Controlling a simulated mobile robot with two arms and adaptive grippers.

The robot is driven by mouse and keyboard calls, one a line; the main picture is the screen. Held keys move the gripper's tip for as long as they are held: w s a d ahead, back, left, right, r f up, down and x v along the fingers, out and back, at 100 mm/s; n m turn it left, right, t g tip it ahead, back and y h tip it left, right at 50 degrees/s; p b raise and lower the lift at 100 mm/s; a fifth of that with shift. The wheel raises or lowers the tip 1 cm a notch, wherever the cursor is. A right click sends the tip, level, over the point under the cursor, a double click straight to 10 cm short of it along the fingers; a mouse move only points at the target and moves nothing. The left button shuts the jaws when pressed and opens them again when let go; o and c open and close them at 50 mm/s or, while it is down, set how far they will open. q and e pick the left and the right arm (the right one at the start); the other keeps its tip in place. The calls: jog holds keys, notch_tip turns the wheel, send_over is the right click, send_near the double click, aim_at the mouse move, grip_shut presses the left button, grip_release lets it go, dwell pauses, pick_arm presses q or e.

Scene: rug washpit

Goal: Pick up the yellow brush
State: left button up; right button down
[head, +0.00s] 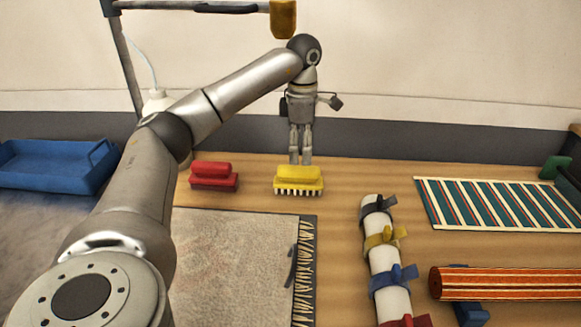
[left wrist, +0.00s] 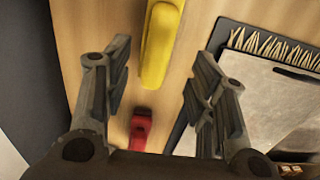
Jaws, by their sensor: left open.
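The yellow brush (head: 298,180) stands on the wooden table with its pale bristles down and its yellow handle on top. My left gripper (head: 300,160) points down over it, its fingertips at about the height of the handle or just behind it. In the left wrist view the yellow brush (left wrist: 160,45) lies in the gap between the two spread fingers of my left gripper (left wrist: 160,82), at the top of the picture. The gripper is open and empty. I cannot tell whether a finger touches the brush. My right gripper is not in view.
A red brush (head: 214,176) stands left of the yellow one. A fringed grey rug (head: 235,260) lies in front. A white roll with coloured ties (head: 385,265), a striped mat (head: 500,203) and an orange striped roll (head: 505,283) lie right. A blue tray (head: 55,165) stands left.

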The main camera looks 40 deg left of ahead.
aim_at(300, 167)
pick_arm(q)
jog(key=shift+w+a, duration=0.15)
jog(key=shift+a, duration=0.15)
jog(key=shift+a+f, duration=0.1)
jog(key=shift+f, duration=0.15)
jog(key=shift+d+f, duration=0.25)
jog(key=shift+f, duration=0.85)
notch_tip(300, 167, down, 5)
jog(key=shift+r, duration=0.1)
jog(key=shift+d, duration=0.1)
jog(key=shift+r, duration=0.1)
grip_shut()
